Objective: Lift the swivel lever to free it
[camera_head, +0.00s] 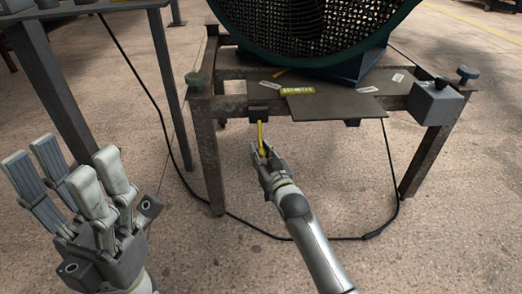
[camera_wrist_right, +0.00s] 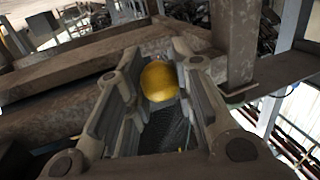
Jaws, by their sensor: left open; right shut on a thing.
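The swivel lever (camera_head: 261,137) is a thin yellow bar hanging below a dark bracket on the front rail of the metal stand. In the right wrist view its rounded yellow end (camera_wrist_right: 159,81) sits between the fingers. My right gripper (camera_head: 262,160) is shut on the lower part of the lever; the gripped part is partly hidden in the head view. It also shows in the right wrist view (camera_wrist_right: 160,100), with fingers on both sides of the yellow end. My left gripper (camera_head: 85,185) is open and empty at the left, fingers pointing up, apart from the stand.
The metal stand (camera_head: 207,150) carries a large round fan (camera_head: 318,30) with a dark green rim. A grey box (camera_head: 435,103) with a knob is on its right corner. A black cable (camera_head: 262,233) runs over the floor. Another table (camera_head: 85,6) stands at upper left.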

